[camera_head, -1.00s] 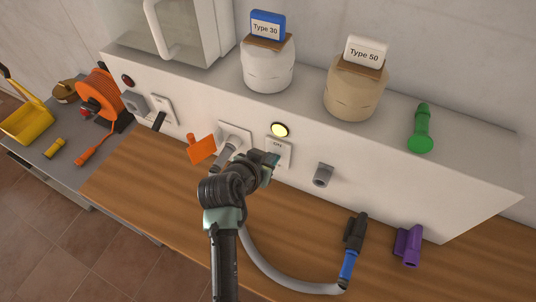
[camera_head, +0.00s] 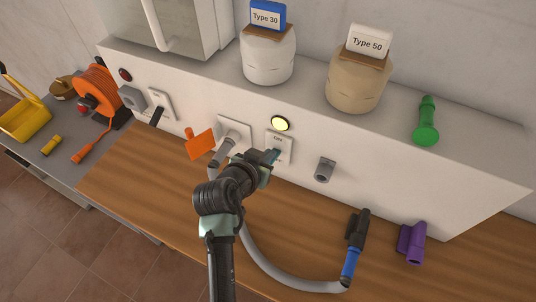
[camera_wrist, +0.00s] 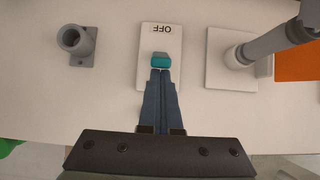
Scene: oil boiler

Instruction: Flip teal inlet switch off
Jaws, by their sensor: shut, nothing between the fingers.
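The teal inlet switch (camera_wrist: 161,60) sits on a white wall plate (camera_wrist: 146,45), with an upside-down OFF label beyond it in the wrist view. In the head view the plate (camera_head: 287,147) has an ON label at its top, and my gripper covers most of the switch. My gripper (camera_wrist: 160,72) is shut and empty. Its fingertips are right at the near side of the teal switch; I cannot tell whether they touch. My gripper also shows in front of the plate in the head view (camera_head: 271,156).
A lit yellow lamp (camera_head: 280,123) is above the plate. A grey socket (camera_head: 325,169) sticks out on the right. The wooden counter (camera_head: 130,185) below is mostly clear at left.

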